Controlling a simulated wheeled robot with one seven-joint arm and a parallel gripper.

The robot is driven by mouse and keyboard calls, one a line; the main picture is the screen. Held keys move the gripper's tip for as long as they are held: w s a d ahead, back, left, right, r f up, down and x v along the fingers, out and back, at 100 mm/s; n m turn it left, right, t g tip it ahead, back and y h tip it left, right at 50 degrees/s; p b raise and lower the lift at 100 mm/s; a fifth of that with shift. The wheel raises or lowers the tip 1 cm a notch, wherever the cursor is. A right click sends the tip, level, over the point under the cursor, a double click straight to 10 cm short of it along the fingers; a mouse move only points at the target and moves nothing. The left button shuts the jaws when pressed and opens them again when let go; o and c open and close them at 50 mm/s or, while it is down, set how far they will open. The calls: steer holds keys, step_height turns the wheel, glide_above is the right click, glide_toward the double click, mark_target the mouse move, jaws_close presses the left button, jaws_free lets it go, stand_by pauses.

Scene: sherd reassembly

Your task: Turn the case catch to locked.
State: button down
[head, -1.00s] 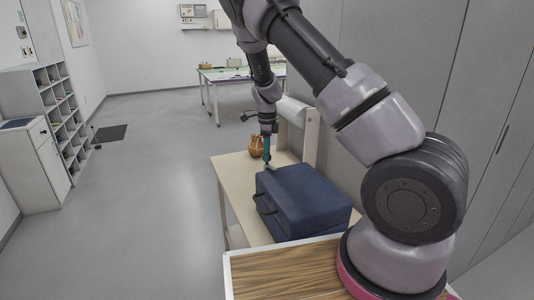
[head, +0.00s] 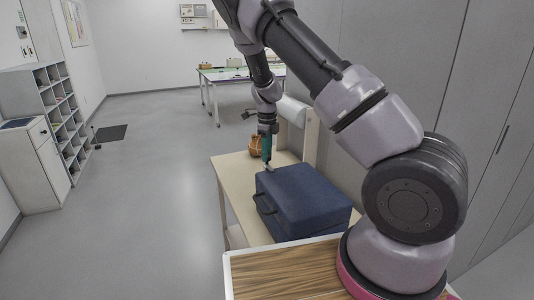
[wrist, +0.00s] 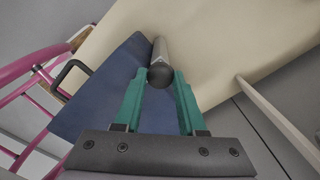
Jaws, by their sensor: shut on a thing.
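The navy blue case (head: 305,205) lies closed on the pale table, with a dark handle on its left side. It also fills the left middle of the wrist view (wrist: 100,100). My gripper (head: 267,165) points down at the far left corner of the case. In the wrist view, the teal fingers of my gripper (wrist: 160,82) are shut on the catch (wrist: 161,52), a grey metal bar with a dark round end at the case's edge. The fingers partly hide the catch. I cannot read whether it stands at locked.
The pale table (head: 233,168) has bare room left of the case. A brown woven-looking object (head: 256,146) stands behind my gripper. A wood-grain surface (head: 285,272) lies in front of the case. Grey cabinets (head: 440,70) line the right side.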

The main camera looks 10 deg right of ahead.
steer(key=shift+c, duration=2.4)
jaws_free()
steer(key=shift+r, duration=0.1)
step_height(320, 180, up, 11)
